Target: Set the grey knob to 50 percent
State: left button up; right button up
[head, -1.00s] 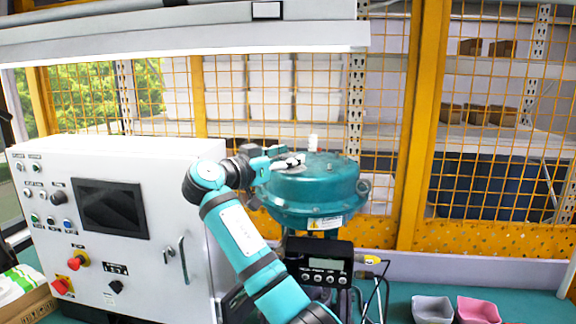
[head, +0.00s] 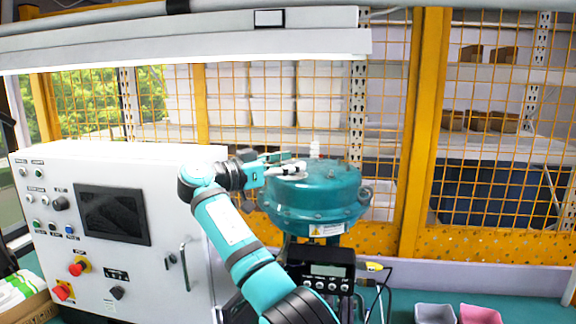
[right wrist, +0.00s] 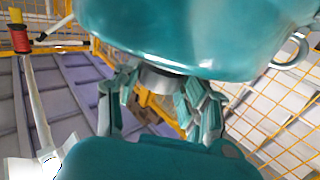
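A dark grey knob (head: 59,203) sits on the upper left of the white control cabinet's front, left of the dark screen. Its pointer and scale are too small to read. My right gripper (head: 290,163) is far to the right of the knob, by the upper left edge of the teal valve actuator (head: 315,205). In the right wrist view my right gripper (right wrist: 158,100) has its fingers spread apart with nothing between them. I cannot tell whether it touches the actuator. My left gripper is out of view.
The white cabinet (head: 165,250) also carries a black selector (head: 117,293), red buttons and a door handle (head: 184,267). A black positioner (head: 325,270) with a display sits below the actuator. A grey bin (head: 434,313) and a pink bin (head: 480,314) stand at lower right.

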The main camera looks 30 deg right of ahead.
jog(key=o, duration=0.5)
jog(key=a, duration=0.4)
jog(key=s+a, duration=0.1)
jog(key=a, duration=0.7)
jog(key=shift+s, duration=0.35)
